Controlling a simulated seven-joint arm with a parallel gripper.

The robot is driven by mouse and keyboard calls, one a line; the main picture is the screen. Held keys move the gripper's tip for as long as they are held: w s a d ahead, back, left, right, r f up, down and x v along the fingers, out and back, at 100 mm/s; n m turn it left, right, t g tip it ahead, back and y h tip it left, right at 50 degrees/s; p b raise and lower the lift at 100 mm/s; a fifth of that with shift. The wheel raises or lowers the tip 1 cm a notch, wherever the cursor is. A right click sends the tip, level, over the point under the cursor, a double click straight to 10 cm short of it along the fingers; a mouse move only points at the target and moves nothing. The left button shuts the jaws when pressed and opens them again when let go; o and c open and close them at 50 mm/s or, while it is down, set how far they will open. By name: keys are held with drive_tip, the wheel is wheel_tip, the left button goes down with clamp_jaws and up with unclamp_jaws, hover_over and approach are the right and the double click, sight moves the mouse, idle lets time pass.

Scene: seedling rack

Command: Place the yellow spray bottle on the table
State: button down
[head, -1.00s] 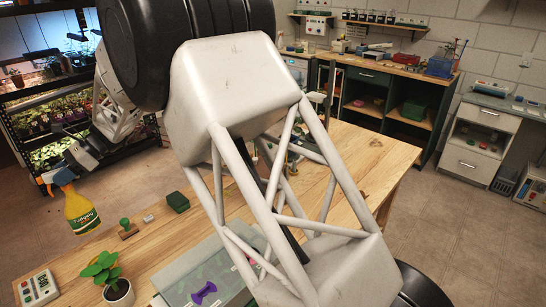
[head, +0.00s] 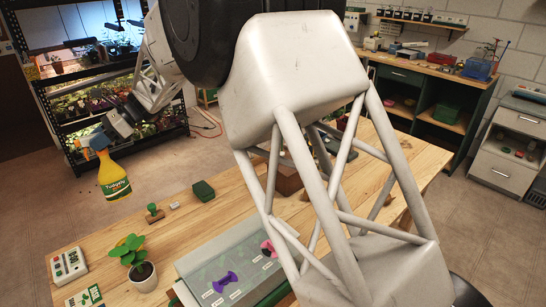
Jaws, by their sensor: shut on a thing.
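The yellow spray bottle (head: 113,180) has a blue and orange spray head and a green label band. It hangs upright, slightly tilted, at the left in the head view. My gripper (head: 93,142) is shut on its spray head from the upper right. In the picture the bottle shows beyond the table's far left edge, over the floor, and its base appears clear of any surface. The wooden table (head: 95,240) fills the lower middle. My arm hides much of the table's right part.
Bare wood shows at the left rear. A plant rack (head: 60,112) stands behind.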

drive_tip(key=w+d+m+t+y, duration=0.1)
drive_tip(key=w+d+m+t, duration=0.2)
drive_tip(key=w+d, duration=0.8)
drive_tip(key=w+d+m+t+y, duration=0.1)
drive_tip(key=w+d+m+t, duration=0.3)
drive_tip(key=d, duration=1.3)
drive_tip(key=w+d+m+t+y, duration=0.25)
drive_tip(key=w+d, duration=0.55)
drive_tip(key=d, duration=0.6)
drive_tip(key=s+d+m+t+h, duration=0.1)
drive_tip(key=d+m+t+h, duration=0.3)
drive_tip(key=d, duration=1.8)
drive_tip(key=s+d+m+t+h, duration=0.1)
drive_tip(key=d+m+t, duration=0.35)
drive_tip(key=d, duration=1.85)
wheel_tip(320, 180, down, 9)
drive_tip(key=shift+a+f+t, duration=0.2)
drive_tip(key=shift+a+t, duration=0.05)
drive_tip(key=shift+t, duration=0.05)
drive_tip(key=shift+w, duration=0.15)
drive_tip(key=w+d+f, duration=0.1)
drive_tip(key=w+d, duration=0.2)
drive_tip(key=w, duration=1.2)
drive_tip(key=shift+w+f, duration=0.2)
drive_tip(key=shift+w, duration=0.05)
drive_tip(key=shift+f, duration=0.1)
